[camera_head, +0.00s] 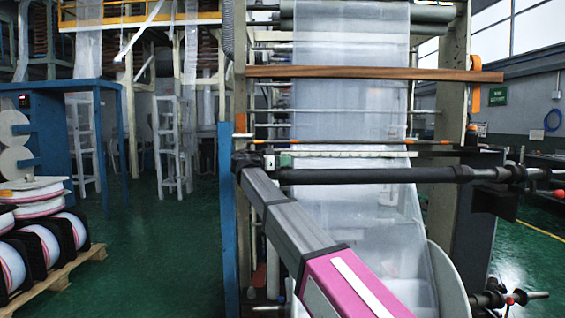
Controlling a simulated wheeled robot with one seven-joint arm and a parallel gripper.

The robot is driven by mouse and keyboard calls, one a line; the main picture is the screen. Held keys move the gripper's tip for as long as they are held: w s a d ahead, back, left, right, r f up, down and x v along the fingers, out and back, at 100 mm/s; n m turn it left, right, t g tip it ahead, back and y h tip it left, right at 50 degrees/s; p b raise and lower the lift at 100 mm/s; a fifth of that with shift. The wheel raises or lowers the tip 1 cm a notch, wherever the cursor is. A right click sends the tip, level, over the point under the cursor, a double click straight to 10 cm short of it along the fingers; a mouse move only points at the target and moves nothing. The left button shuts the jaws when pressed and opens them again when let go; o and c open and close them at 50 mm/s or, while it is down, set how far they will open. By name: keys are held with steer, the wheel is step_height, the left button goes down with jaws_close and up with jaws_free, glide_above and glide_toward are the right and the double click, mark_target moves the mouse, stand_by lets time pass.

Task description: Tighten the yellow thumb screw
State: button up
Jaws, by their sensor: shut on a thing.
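I cannot make out a yellow thumb screw in the head view. A small orange block (241,122) sits on the left upright of the film machine, but I cannot tell what it is. My gripper does not show clearly anywhere in this view, nor does anything held in it. The film machine's frame has a black roller (370,175) across its front, with the translucent film web (350,60) hanging behind it.
A long grey beam with a pink end (345,288) slants across the lower middle. A wooden bar (370,73) crosses the machine higher up. Film reels (35,245) lie on a pallet at the left. Green floor (150,260) is clear between the pallet and the machine.

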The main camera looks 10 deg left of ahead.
steer(key=shift+g, duration=0.3)
steer(key=o, duration=0.9)
steer(key=v, duration=1.1)
steer(key=shift+f, duration=0.2)
